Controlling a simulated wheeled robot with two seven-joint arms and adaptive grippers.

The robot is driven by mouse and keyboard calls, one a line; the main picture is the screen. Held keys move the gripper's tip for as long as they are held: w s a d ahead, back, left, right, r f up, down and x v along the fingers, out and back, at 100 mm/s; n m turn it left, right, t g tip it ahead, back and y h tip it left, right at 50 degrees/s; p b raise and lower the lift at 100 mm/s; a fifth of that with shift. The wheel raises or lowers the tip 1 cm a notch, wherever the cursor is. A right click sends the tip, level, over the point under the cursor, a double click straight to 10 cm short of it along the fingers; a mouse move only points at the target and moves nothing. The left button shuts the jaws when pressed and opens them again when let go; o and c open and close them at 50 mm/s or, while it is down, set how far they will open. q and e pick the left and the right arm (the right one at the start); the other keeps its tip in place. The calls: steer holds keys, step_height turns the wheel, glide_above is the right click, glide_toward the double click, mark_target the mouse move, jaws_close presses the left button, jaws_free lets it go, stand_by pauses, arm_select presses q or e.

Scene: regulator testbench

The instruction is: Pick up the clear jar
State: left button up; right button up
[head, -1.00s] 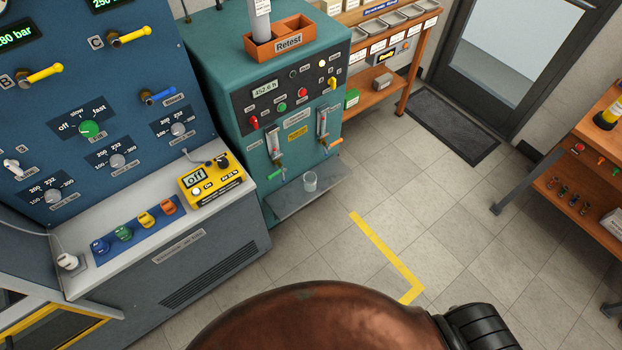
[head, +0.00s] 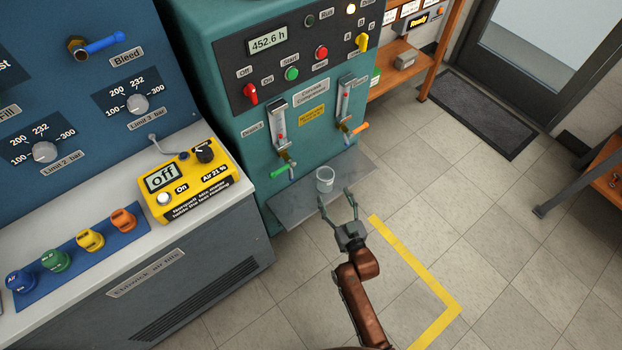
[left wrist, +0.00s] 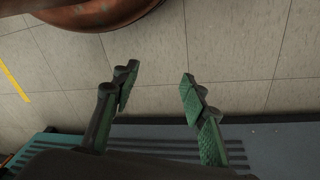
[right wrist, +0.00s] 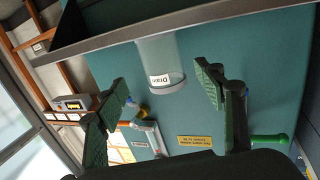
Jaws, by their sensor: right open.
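The clear jar (head: 325,179) stands upright on the grey shelf (head: 290,212) at the front of the teal machine. In the right wrist view the jar (right wrist: 161,62) carries a label reading "Drain" and shows between and beyond the fingers. My right gripper (head: 336,203) is open, just in front of the jar, with its fingertips close to the jar's near side. I cannot tell whether a fingertip touches it. In the left wrist view my left gripper (left wrist: 157,83) is open and empty above the floor; it is outside the head view.
Above the shelf, the teal machine (head: 233,150) has valves with a green handle (head: 283,171) and an orange handle (head: 360,128). A grey-blue bench with a yellow analyser (head: 190,180) stands at left. The floor to the right is clear, with yellow tape (head: 425,277).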

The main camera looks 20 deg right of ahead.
mark_target(328, 186)
steer(key=w, duration=0.1)
steer(key=w+b, duration=0.1)
steer(key=w, duration=0.1)
steer(key=shift+w+a+r, duration=0.15)
steer(key=shift+a+r, duration=0.05)
steer(key=shift+r, duration=0.2)
steer(key=w+b, duration=0.3)
steer(key=shift+w+a+f, duration=0.1)
steer(key=shift+w+f, duration=0.25)
steer(key=shift+w, duration=0.05)
steer(key=shift+w+r, duration=0.2)
steer(key=shift+w, duration=0.5)
arm_select(q)
steer(key=w+d+f+t+h, duration=0.1)
steer(key=w+d+f+t, duration=0.2)
steer(key=w+d+f, duration=0.2)
steer(key=shift+w+d+f+t, duration=0.2)
steer(key=shift+w+f+t, duration=0.2)
steer(key=shift+w+f, duration=0.55)
steer(key=shift+s, duration=0.1)
arm_select(e)
steer(key=shift+r, duration=0.1)
steer(key=shift+c, duration=0.4)
steer(key=c, duration=1.2)
